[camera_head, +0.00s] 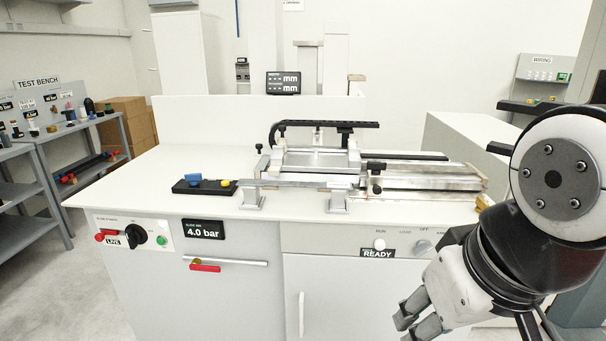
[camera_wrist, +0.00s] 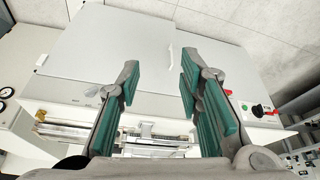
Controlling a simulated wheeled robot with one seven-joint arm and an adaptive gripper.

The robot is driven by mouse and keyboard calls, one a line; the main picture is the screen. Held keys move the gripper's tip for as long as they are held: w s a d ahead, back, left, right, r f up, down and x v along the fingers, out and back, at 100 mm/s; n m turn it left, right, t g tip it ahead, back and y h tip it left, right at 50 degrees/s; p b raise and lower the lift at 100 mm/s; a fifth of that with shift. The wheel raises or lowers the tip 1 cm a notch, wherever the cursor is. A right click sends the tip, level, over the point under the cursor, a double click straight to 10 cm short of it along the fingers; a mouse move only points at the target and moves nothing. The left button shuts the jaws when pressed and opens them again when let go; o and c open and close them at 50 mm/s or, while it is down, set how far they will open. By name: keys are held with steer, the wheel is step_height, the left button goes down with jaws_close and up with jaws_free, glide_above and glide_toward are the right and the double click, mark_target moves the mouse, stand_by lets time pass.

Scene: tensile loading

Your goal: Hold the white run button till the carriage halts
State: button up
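The white run button (camera_head: 379,244) is a small round knob on the bench's front panel, under the word RUN and above a READY sign (camera_head: 377,254). The carriage (camera_head: 318,158) is a metal frame on the slide on top of the bench. My gripper (camera_head: 413,322) is below and right of the button in the head view, apart from it. In the wrist view my gripper (camera_wrist: 158,68) has its two green-padded fingers spread, with nothing between them. I cannot pick out the run button in the wrist view.
A pressure display (camera_head: 203,230) reads 4.0 bar. Left of it are a black rotary switch (camera_head: 136,235) and a green button (camera_head: 162,240). A cabinet door handle (camera_head: 301,314) stands out below.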

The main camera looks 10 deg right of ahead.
stand_by(0.3)
jaws_close()
stand_by(1.1)
